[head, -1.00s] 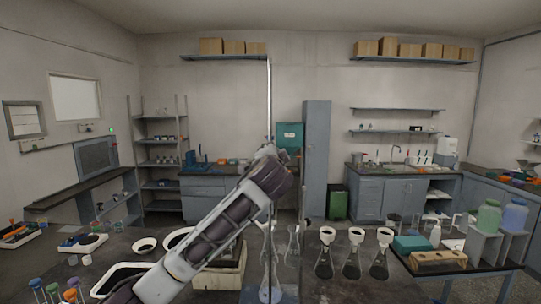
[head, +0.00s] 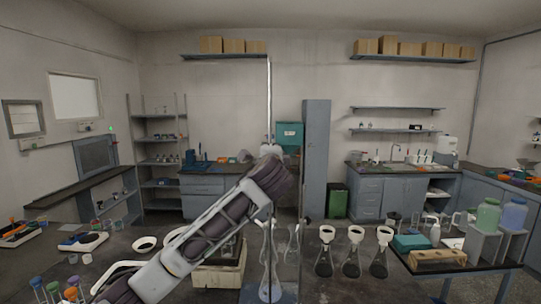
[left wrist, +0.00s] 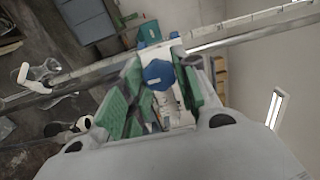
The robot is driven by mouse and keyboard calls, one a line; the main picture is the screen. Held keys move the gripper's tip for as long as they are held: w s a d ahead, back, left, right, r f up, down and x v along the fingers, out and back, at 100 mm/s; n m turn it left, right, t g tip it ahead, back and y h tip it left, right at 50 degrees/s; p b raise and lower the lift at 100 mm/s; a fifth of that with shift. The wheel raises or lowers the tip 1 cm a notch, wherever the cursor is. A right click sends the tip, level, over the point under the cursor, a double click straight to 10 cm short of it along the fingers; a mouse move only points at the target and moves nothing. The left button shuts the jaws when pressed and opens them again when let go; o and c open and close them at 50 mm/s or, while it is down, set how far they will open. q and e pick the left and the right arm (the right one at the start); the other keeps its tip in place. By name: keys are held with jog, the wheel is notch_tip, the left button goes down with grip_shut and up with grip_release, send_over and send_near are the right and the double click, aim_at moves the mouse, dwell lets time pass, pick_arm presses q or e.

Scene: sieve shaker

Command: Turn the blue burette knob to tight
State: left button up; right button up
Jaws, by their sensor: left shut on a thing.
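The blue burette knob (left wrist: 158,75) sits between the green finger pads of my left gripper (left wrist: 160,85) in the left wrist view. The gripper is shut on it, with a pad on each side. A pale fitting lies beside the knob, and the glass burette tube (left wrist: 250,31) runs slantwise past it. In the head view the burette (head: 269,95) stands upright behind the end of my left arm, which hides the knob. My left gripper (head: 270,145) also shows there, small and partly hidden by my wrist. My right gripper is not in view.
A glass flask (head: 270,288) stands below the burette. Several dark-filled flasks (head: 351,262) stand to its right. A cream box-shaped device (head: 218,274) is behind my left forearm. Coloured-cap tubes (head: 58,290) stand at the front left.

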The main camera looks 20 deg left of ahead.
pick_arm(q)
jog(key=o, duration=1)
jog(key=shift+d, duration=0.1)
jog(key=shift+s, duration=0.15)
jog(key=v, duration=1.1)
jog(key=shift+s+d, duration=0.15)
jog(key=shift+s, duration=0.15)
